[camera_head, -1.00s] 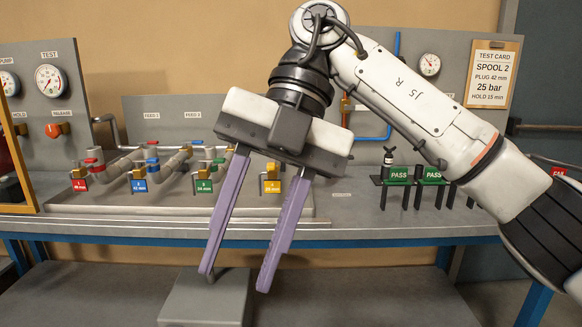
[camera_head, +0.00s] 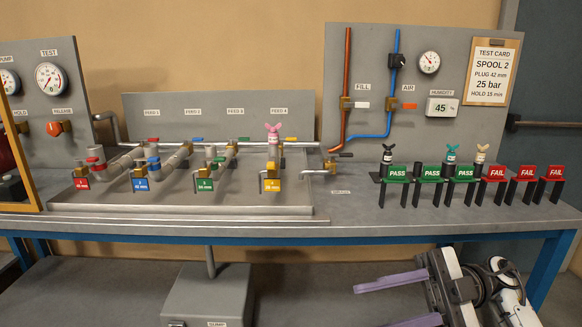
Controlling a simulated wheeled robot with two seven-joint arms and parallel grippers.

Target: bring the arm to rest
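My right gripper (camera_head: 395,302) is at the bottom right of the head view, in front of and below the bench edge. Its two purple fingers point left and stand apart, with nothing seen between them. The lower finger is partly cut off by the frame's bottom edge. My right arm (camera_head: 505,300) shows only in part at the lower right corner. My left gripper is not in view.
The bench (camera_head: 420,221) carries a pipe rig with coloured valves and a pink-topped plug (camera_head: 273,136). Green PASS and red FAIL stands (camera_head: 497,174) line its right side, several holding plugs. A grey sump box (camera_head: 208,295) stands below.

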